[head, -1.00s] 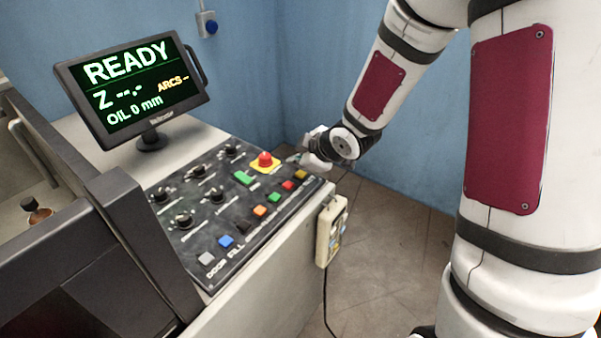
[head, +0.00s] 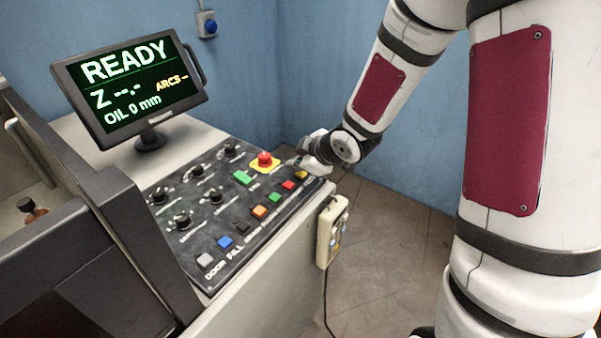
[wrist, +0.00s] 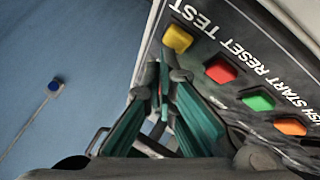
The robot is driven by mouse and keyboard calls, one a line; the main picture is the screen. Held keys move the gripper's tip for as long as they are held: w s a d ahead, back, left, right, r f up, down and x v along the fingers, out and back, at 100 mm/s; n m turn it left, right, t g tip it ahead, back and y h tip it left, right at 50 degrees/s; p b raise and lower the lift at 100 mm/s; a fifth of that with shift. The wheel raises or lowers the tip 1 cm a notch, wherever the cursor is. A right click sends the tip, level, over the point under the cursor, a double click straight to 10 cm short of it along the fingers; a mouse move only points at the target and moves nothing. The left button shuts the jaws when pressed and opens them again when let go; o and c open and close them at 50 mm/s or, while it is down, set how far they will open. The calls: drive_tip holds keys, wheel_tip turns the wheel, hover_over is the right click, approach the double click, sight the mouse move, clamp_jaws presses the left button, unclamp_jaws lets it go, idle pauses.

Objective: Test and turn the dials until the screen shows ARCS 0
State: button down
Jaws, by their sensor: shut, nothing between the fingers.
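The screen (head: 130,85) in the head view reads READY, Z --.-, OIL 0 mm and ARCS with a dash in place of a number. Several black dials (head: 197,170) sit on the dark control panel (head: 212,250). The yellow button (head: 301,175) lies at the panel's right end; in the wrist view the yellow button (wrist: 178,38) stands beside the word TEST. My gripper (wrist: 163,75) is shut and empty, its fingertips just short of the yellow button in the wrist view. In the head view my gripper (head: 290,163) hovers at the panel's far right corner, its tips hard to make out.
A red emergency knob (head: 265,159) on a yellow base stands close to my gripper. Red (wrist: 221,70), green (wrist: 258,100) and orange (wrist: 290,127) buttons run along the panel edge. A handheld pendant (head: 332,231) hangs on the cabinet side. A blue wall (head: 420,140) rises behind.

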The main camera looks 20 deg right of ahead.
sight(299, 174)
drive_tip(key=shift+f+b, duration=0.35)
drive_tip(key=shift+f, duration=0.1)
idle(0.4)
drive_tip(key=shift+r, duration=0.1)
drive_tip(key=shift+r+p, duration=0.9)
wheel_tip(299, 174, up, 6)
drive_tip(key=p, duration=0.5)
idle(0.8)
